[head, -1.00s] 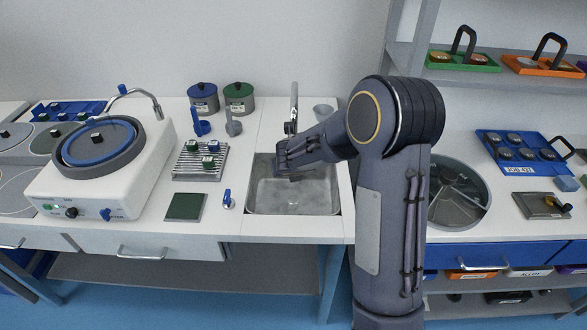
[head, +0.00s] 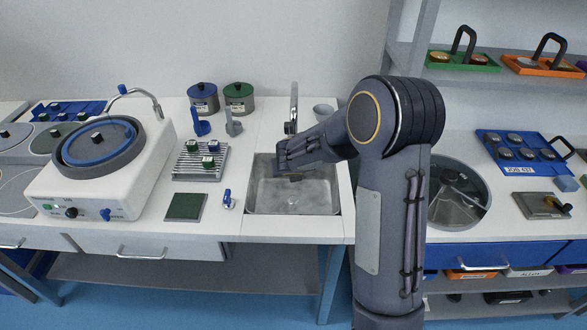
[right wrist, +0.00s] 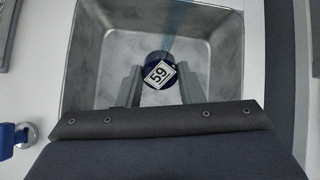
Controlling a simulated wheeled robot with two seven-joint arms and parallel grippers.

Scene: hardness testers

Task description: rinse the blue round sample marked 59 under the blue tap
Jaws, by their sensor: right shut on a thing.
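A faint blue stream comes from the top of that view down to the sample. In the head view my right gripper (head: 285,172) is over the sink (head: 295,203), and the sample is hard to make out there. The tap (head: 293,108) stands behind the sink. A blue-handled lever (head: 228,200) sits left of the sink. My left gripper is not in view.
A polishing machine (head: 140,190) stands on the left.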

